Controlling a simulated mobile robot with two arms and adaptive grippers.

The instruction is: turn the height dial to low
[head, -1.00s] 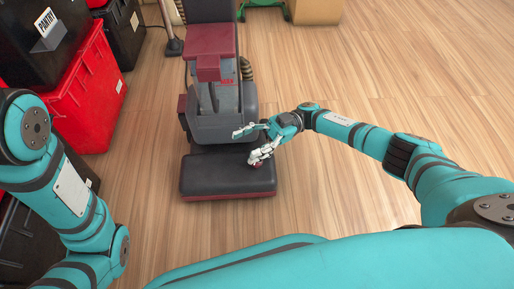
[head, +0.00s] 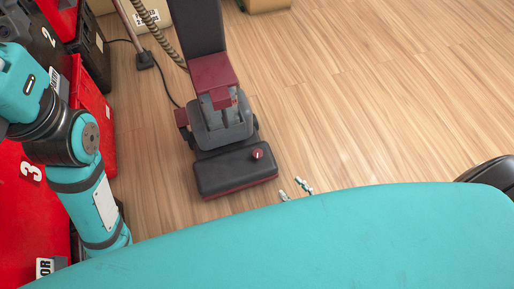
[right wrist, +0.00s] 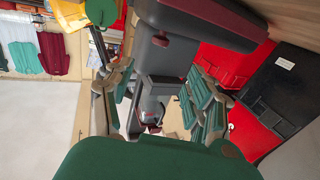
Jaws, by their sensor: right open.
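The height dial (head: 257,153) is a small round red knob on top of the dark, maroon-edged floor head of the upright vacuum (head: 222,172), right of its middle. A pale mark shows on it, but its setting is too small to read. My right gripper (head: 294,190) shows only its pale fingertips, to the right of and nearer than the floor head, apart from the dial. In the right wrist view this gripper (right wrist: 160,100) is open and empty, with the vacuum (right wrist: 185,22) beyond its fingers. My left arm is at the left; its gripper is out of view.
Red totes (head: 94,120) and dark totes (head: 88,45) stand along the left. A ribbed hose (head: 160,34) and a cord lie behind the vacuum. My teal body covers the front.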

